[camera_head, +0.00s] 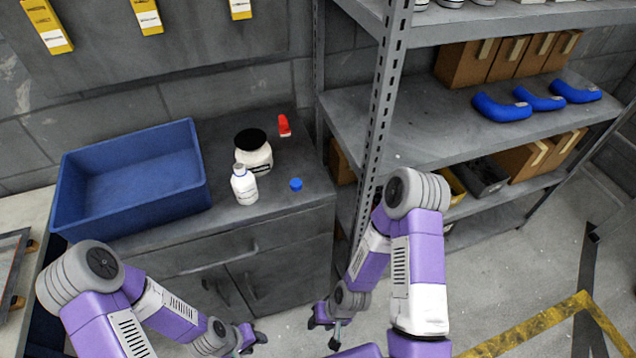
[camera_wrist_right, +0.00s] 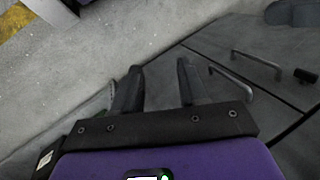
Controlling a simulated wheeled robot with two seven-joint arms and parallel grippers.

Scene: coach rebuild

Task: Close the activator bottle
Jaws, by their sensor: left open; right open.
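A small white bottle (camera_head: 244,188) with a label stands upright on the grey cabinet top; its neck looks white and uncapped. A small blue cap (camera_head: 295,184) lies on the cabinet top to the right of the bottle, apart from it. My left gripper (camera_head: 258,337) is low in front of the cabinet, open and empty. My right gripper (camera_head: 323,322) is to its right, also low in front of the cabinet and away from the bottle. In the right wrist view its two fingers (camera_wrist_right: 158,82) are apart with nothing between them.
A white jar with a black lid (camera_head: 254,154) stands just behind the bottle. A red object (camera_head: 284,126) lies behind that. A blue bin (camera_head: 190,170) fills the cabinet's left side. A metal shelf post (camera_head: 383,110) stands to the right. The cabinet's front right corner is clear.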

